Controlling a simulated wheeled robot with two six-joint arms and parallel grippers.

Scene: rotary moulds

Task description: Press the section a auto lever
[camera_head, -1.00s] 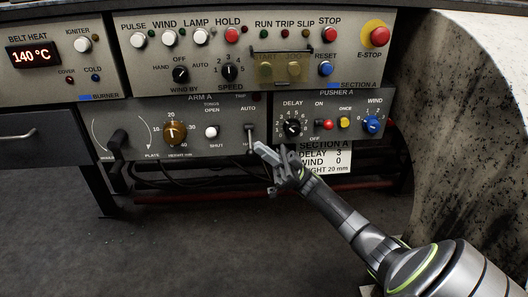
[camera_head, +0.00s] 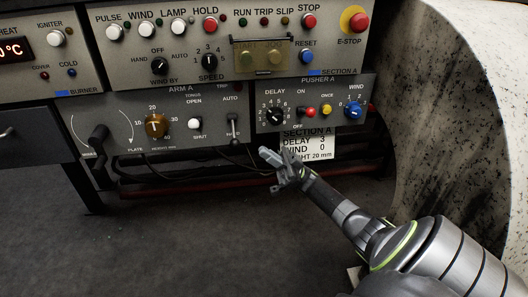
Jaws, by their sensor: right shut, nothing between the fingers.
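The auto lever (camera_head: 232,127) is a small dark lever in a vertical slot at the right end of the ARM A panel, under the word AUTO. Its exact setting is too small to tell. My right gripper (camera_head: 266,155) is shut and empty. In the picture it lies below and to the right of the lever, apart from it, just under the panel's lower edge and left of the white SECTION A card (camera_head: 308,146). My left gripper is out of view.
Left of the lever are a white tongs button (camera_head: 194,124), an orange knob (camera_head: 156,125) and a black plate handle (camera_head: 98,138). The PUSHER A panel (camera_head: 335,85) is to the right. A large pale drum (camera_head: 440,110) stands beside my right arm. Cables hang beneath.

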